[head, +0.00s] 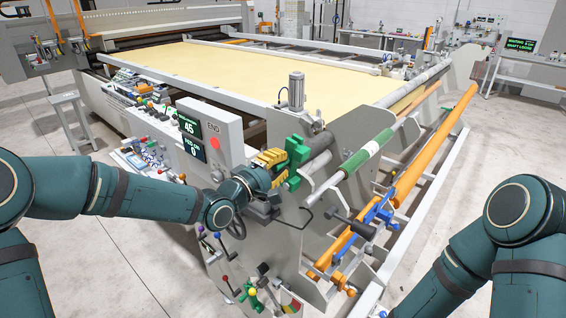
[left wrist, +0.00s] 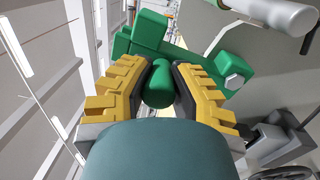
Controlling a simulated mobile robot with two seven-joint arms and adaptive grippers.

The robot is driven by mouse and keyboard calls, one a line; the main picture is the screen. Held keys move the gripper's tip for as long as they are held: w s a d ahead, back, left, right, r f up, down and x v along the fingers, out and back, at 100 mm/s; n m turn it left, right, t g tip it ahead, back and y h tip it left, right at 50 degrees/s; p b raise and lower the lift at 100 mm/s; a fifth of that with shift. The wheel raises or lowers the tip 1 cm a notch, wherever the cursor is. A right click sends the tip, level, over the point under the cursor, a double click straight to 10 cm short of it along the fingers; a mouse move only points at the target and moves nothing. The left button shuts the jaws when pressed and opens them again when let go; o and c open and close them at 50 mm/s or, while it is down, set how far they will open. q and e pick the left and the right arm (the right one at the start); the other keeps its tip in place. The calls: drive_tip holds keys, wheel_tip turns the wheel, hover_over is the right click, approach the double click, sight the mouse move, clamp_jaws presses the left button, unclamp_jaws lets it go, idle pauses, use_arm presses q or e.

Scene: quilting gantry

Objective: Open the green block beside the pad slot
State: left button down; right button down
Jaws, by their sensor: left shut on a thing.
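The green block (head: 297,152) stands at the near corner of the machine, on the grey end frame. In the left wrist view the green block (left wrist: 150,29) fills the top middle, with a rounded green knob (left wrist: 158,88) sticking out towards me. My left gripper (head: 273,158) reaches it from the left, and its yellow fingers (left wrist: 157,82) are shut on this knob, one on each side. I cannot tell the block's hinge or the pad slot from here. My right arm shows at the right, but its gripper is out of view.
A panel with green readouts and a red button (head: 215,144) stands just left of my left gripper. A roller with a green band (head: 362,157) and an orange bar (head: 432,150) run along the right. Coloured levers (head: 228,285) are below.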

use_arm(q)
drive_tip(key=shift+w+a+r, duration=0.2)
drive_tip(key=shift+w+r, duration=0.05)
drive_tip(key=shift+r, duration=0.1)
drive_tip(key=c, duration=0.7)
unclamp_jaws()
drive_tip(key=shift+c, duration=0.2)
drive_tip(key=shift+s+f, duration=0.1)
drive_tip(key=shift+f, duration=0.05)
drive_tip(key=shift+a+f, duration=0.1)
drive_tip(key=r+v, duration=0.1)
drive_tip(key=v, duration=1)
drive_tip(key=shift+s+a+f, duration=0.2)
drive_tip(key=shift+s+f, duration=0.2)
drive_tip(key=shift+f, duration=0.1)
drive_tip(key=shift+f, duration=0.1)
